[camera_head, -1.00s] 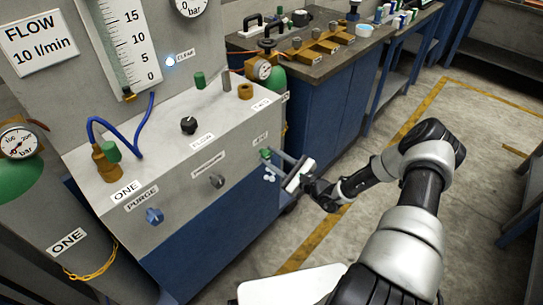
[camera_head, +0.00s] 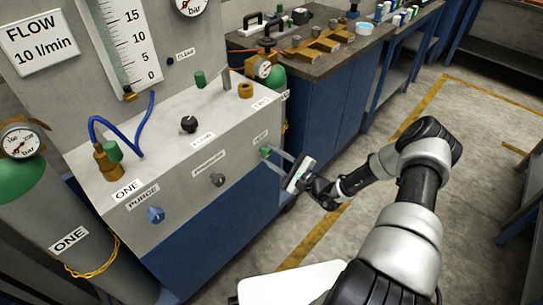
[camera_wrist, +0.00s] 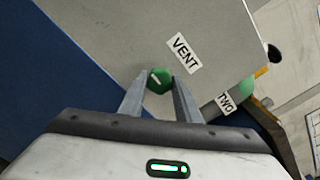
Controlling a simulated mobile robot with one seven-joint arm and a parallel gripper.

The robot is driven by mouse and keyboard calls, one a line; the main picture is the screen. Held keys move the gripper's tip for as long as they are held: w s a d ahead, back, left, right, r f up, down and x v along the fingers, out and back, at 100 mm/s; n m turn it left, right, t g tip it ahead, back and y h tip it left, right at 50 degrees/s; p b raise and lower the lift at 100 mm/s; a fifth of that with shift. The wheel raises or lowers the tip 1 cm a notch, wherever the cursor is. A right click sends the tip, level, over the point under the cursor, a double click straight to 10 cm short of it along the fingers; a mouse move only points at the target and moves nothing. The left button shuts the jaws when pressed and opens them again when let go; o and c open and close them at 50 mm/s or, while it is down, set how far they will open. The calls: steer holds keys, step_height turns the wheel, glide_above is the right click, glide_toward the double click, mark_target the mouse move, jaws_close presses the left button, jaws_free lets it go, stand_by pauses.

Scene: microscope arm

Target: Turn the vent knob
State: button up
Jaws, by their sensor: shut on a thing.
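The green vent knob (camera_head: 265,152) sits on the front face of the grey panel box (camera_head: 185,150), near its right end. In the wrist view the knob (camera_wrist: 158,79) has a white pointer mark and sits beside the VENT label (camera_wrist: 184,53). My gripper (camera_head: 270,154) reaches it from the right and is shut on it. In the wrist view my gripper's fingers (camera_wrist: 159,84) stand on both sides of the knob.
The blue purge knob (camera_head: 155,215) and a dark knob (camera_head: 217,180) are on the same face. A black knob (camera_head: 188,124) is on top. A gas cylinder (camera_head: 68,238) stands at the left. A workbench (camera_head: 325,69) is behind. Floor (camera_head: 345,230) is open at the right.

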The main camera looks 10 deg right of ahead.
steer(key=o, duration=1.1)
steer(key=shift+c, duration=0.2)
steer(key=shift+d, duration=0.1)
steer(key=p+v, duration=0.1)
steer(key=v, duration=1.6)
steer(key=shift+s, duration=0.15)
